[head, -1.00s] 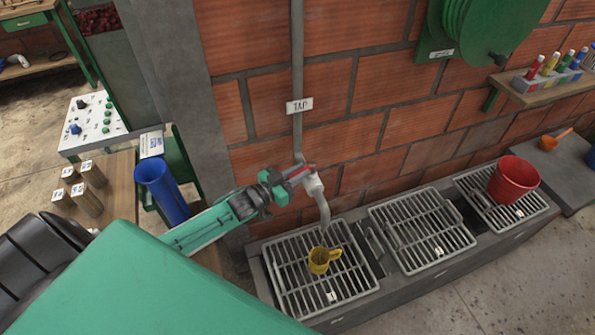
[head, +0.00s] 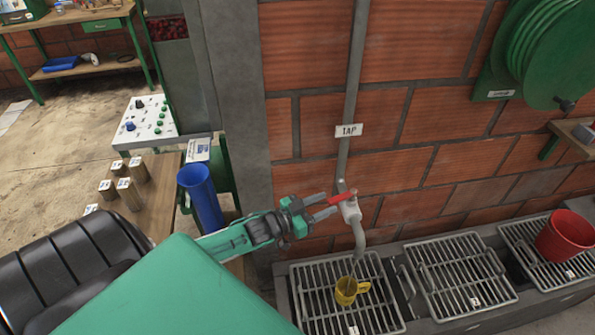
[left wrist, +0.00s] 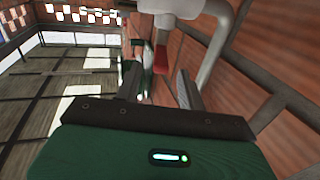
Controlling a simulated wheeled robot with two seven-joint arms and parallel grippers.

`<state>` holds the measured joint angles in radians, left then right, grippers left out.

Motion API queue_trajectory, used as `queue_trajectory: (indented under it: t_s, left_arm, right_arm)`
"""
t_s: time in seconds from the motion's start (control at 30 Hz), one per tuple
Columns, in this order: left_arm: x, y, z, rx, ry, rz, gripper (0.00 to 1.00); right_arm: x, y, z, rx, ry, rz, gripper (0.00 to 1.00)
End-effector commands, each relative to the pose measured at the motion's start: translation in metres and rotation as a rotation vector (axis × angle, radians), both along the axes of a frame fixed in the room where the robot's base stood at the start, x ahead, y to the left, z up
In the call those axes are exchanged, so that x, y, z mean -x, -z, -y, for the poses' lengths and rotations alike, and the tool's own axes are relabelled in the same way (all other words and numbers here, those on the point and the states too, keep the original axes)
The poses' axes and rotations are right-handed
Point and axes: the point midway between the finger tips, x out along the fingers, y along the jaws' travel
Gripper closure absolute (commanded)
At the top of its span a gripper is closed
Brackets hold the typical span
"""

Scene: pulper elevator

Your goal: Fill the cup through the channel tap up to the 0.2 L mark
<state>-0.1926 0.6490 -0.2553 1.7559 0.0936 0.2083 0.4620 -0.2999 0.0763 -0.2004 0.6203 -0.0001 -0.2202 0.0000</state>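The channel tap (head: 350,210) is a grey pipe on the brick wall, with a red lever (head: 340,199) and a spout curving down. A yellow cup (head: 346,292) stands on the left grate (head: 312,312) under the spout. Its fill level and mark are too small to read, and I cannot tell clearly whether water is running. My left gripper (head: 325,207) is at the lever. In the left wrist view its two fingers (left wrist: 158,85) are apart, with the red lever (left wrist: 160,58) in line with the gap, not clamped. My right gripper is not in view.
A red bucket (head: 566,236) stands on the right grate. A blue tube-like container (head: 203,200) stands close beside my left arm. A wooden table (head: 160,195) with several small cylinders and a white control panel (head: 148,122) are at the left. A green hose reel (head: 540,50) hangs upper right.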

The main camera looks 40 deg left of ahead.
Motion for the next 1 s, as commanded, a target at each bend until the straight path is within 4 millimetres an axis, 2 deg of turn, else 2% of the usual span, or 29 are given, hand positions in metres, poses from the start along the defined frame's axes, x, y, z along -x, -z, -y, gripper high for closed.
queue_trajectory:
  t_s: [0.2, 0.5, 0.7, 1.0]
  left_arm:
    - [0.033, 0.003, -0.014, 0.000, 0.000, -0.003, 0.60]
    - [0.067, 0.002, -0.029, 0.000, 0.000, -0.002, 0.60]
    - [0.076, 0.000, -0.033, 0.000, 0.000, 0.001, 0.60]
    - [0.078, -0.001, -0.034, 0.000, 0.000, 0.001, 0.60]
  right_arm:
    - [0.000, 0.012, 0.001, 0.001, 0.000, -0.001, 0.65]
    - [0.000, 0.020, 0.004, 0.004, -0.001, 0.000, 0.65]
    - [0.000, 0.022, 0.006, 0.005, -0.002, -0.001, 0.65]
    - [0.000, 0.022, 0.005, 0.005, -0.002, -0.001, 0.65]
